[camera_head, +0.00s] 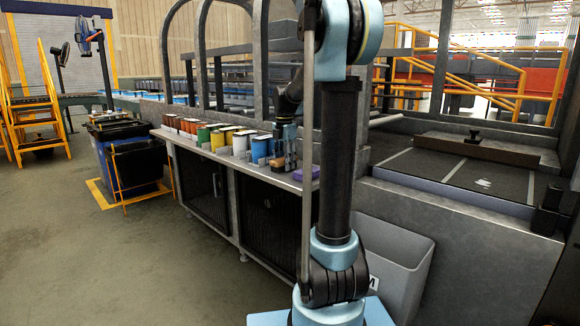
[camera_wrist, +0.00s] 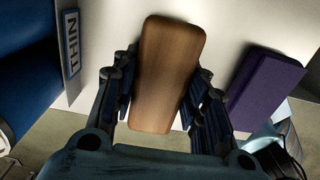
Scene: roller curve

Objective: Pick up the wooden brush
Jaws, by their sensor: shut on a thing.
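The wooden brush (camera_wrist: 166,72) shows in the wrist view as a smooth brown block with rounded corners, standing slightly tilted in the picture. My gripper (camera_wrist: 161,95) has its dark fingers on both sides of the brush and is shut on it. Only the brush's wooden top shows; its underside is hidden. In the head view my gripper (camera_head: 285,152) is low at the right part of the counter, and the brush (camera_head: 277,161) is a small brown patch at its fingers. I cannot tell whether the brush touches the counter.
A purple block (camera_wrist: 264,88) lies close to the right of my gripper. A blue can (camera_wrist: 20,80) and a label (camera_wrist: 71,42) are to the left. Several coloured cans line the counter (camera_head: 222,164) in the head view. A grey bin (camera_head: 396,262) stands below.

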